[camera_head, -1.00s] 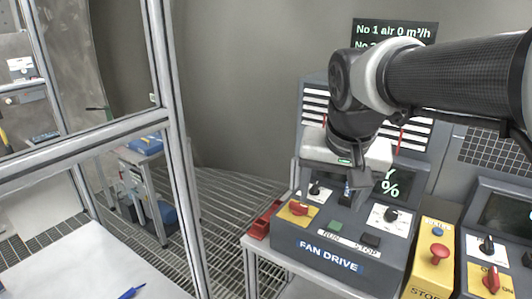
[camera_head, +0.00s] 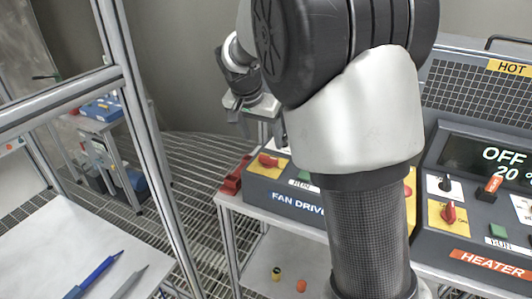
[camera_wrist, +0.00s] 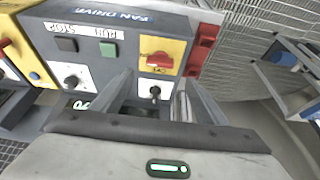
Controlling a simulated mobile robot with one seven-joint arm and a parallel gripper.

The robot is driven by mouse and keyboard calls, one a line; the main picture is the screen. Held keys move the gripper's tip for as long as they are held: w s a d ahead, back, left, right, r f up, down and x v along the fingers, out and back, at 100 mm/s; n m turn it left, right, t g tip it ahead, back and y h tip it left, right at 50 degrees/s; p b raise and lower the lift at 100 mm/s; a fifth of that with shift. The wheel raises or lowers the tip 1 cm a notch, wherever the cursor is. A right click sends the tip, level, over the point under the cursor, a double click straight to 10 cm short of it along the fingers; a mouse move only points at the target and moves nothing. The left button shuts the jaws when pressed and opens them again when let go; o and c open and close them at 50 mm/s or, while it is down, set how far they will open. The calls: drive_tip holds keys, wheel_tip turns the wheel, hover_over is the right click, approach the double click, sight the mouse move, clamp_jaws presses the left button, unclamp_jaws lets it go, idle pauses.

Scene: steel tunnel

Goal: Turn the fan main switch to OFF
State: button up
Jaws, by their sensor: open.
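The fan main switch (camera_head: 268,160) is a red rotary handle on a yellow plate at the left end of the grey FAN DRIVE box (camera_head: 262,192). In the wrist view the red switch (camera_wrist: 158,60) shows upside down, its handle lying roughly crosswise. My gripper (camera_head: 256,112) is above and behind the switch in the head view. In the wrist view my gripper (camera_wrist: 157,82) is open and empty, with the red handle just beyond the fingertips. A small black knob (camera_wrist: 155,91) on a white plate shows between the fingers. My arm hides most of the box in the head view.
A red block (camera_head: 232,178) sits at the box's left end. The HEATER panel (camera_head: 492,262) with its own red switch (camera_head: 450,213) stands at the right. A metal frame post (camera_head: 150,150) rises at the left. Pens (camera_head: 95,276) lie on a white table.

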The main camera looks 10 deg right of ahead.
sight(268, 157)
drive_tip(key=x, duration=0.9)
drive_tip(key=shift+f, duration=0.15)
drive_tip(key=c, duration=1.1)
drive_tip(key=shift+o, duration=0.2)
